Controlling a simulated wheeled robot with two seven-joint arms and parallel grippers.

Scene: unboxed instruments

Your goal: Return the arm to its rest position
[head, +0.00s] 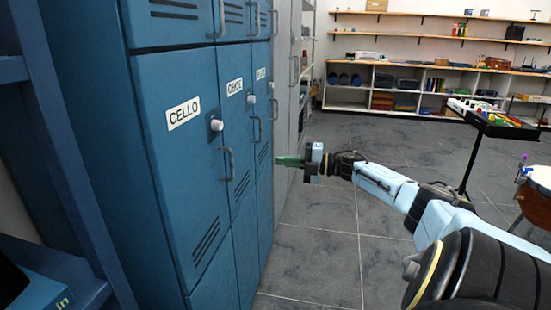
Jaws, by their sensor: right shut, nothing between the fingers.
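My right arm comes in from the lower right and reaches across to the left. My right gripper (291,161) has green fingers pointing left, toward the blue lockers. The fingers are together with nothing seen between them. They are near the locker fronts in the picture; I cannot tell a touch, but no handle is seen in them. My left gripper is not in view.
Blue lockers labelled CELLO (184,112), OBOE-like and one more fill the left side, doors shut. A black stand with a tray (497,128) of small coloured items is at right. A drum (537,192) stands at the right edge. Shelves (385,98) line the back. Grey floor is clear between.

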